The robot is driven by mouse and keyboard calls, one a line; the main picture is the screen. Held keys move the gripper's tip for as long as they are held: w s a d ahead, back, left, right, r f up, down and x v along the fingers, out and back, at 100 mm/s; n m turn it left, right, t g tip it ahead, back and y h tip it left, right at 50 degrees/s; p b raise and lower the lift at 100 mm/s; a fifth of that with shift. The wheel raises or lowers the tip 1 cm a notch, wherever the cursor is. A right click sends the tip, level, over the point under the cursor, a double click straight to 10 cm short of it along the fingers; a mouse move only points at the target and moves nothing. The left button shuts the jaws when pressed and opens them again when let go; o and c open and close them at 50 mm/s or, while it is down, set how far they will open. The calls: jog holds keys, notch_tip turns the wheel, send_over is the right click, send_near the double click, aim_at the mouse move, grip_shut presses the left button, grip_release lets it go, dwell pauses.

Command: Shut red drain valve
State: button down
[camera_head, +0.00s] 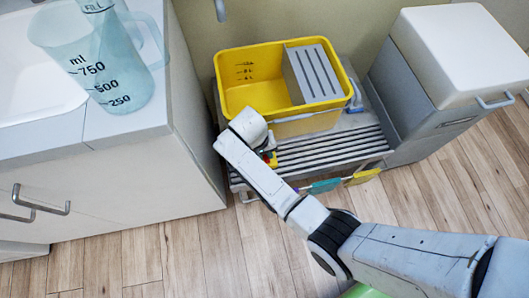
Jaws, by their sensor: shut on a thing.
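My gripper (268,155) is low at the front left of the yellow bucket (248,97), mostly hidden behind my white wrist. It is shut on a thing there.
A counter (130,125) with a clear measuring jug (105,65) and a white basin is at the left. A grey bin with a white lid (465,50) stands at the right. Coloured tags hang at the platform's front edge. The wooden floor (190,255) in front is clear.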

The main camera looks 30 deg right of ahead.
jog(key=shift+r+n+p, duration=0.1)
jog(key=shift+n+p, duration=0.2)
jog(key=shift+p, duration=0.05)
jog(key=n+p, duration=0.2)
jog(key=shift+s+d+r+n+t, duration=0.1)
jog(key=shift+d+n+t, duration=0.05)
jog(key=shift+n+t, duration=0.15)
jog(key=n+t+p, duration=0.1)
jog(key=n+p, duration=0.2)
jog(key=n, duration=0.2)
jog(key=shift+d+p, duration=0.1)
jog(key=shift+p, duration=0.25)
jog(key=n+p, duration=0.1)
jog(key=n, duration=0.1)
jog(key=n+p, duration=0.1)
jog(key=n, duration=0.2)
jog(key=shift+d+t+y, duration=0.15)
jog(key=shift+t+y, duration=0.15)
jog(key=shift+y, duration=0.1)
jog(key=n+p, duration=0.1)
jog(key=n, duration=0.3)
jog(key=shift+d+y+p, duration=0.1)
jog(key=shift+y+p, duration=0.2)
jog(key=shift+f+n+t, duration=0.2)
jog(key=shift+n+t, duration=0.1)
jog(key=c, duration=1)
grip_release()
jog(key=shift+r, duration=0.1)
